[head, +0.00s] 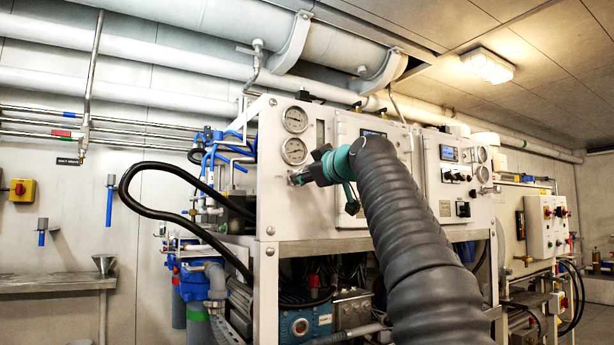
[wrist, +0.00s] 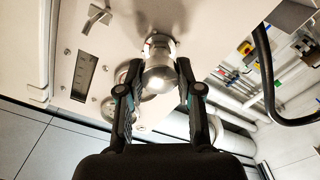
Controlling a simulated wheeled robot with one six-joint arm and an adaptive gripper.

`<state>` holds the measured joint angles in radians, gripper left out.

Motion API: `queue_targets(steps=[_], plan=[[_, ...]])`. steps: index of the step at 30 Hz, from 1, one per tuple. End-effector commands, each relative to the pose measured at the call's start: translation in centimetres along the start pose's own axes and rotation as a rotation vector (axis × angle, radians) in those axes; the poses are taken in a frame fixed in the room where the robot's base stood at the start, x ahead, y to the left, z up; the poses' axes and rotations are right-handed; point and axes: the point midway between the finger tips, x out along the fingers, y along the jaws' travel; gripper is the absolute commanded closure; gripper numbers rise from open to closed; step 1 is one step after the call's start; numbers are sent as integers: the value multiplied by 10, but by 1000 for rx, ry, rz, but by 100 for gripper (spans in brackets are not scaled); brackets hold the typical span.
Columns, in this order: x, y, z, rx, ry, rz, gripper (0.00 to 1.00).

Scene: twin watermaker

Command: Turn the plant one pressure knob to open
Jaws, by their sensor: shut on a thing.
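The pressure knob (wrist: 158,72) is a round, shiny metal knob on a short stem, set on the white panel (head: 268,200). In the wrist view my gripper (wrist: 157,82) has one finger on each side of the knob, shut on it. In the head view my gripper (head: 302,178) reaches the left part of the panel, just below two round gauges, the upper gauge (head: 295,119) and the lower gauge (head: 294,151). The knob is mostly hidden there by the fingers. I cannot read its turn position.
A flow tube (wrist: 84,76) and a metal latch (wrist: 101,13) are on the panel near the gripper. A black hose (head: 128,190) loops out at the left. A second panel (head: 452,175) with gauges stands to the right. Pipes (head: 270,35) run overhead.

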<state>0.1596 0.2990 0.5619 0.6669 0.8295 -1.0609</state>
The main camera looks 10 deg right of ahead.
Motion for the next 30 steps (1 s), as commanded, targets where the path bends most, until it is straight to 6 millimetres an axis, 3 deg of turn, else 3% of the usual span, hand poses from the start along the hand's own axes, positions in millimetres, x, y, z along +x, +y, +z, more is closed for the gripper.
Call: queue_targets(steps=[17, 18, 21, 30], plan=[[1, 0, 2, -33, -3, -2, 100], [1, 0, 2, -33, -3, -2, 60], [1, 0, 2, -32, -3, -1, 39], [0, 0, 0, -32, -1, -1, 39]])
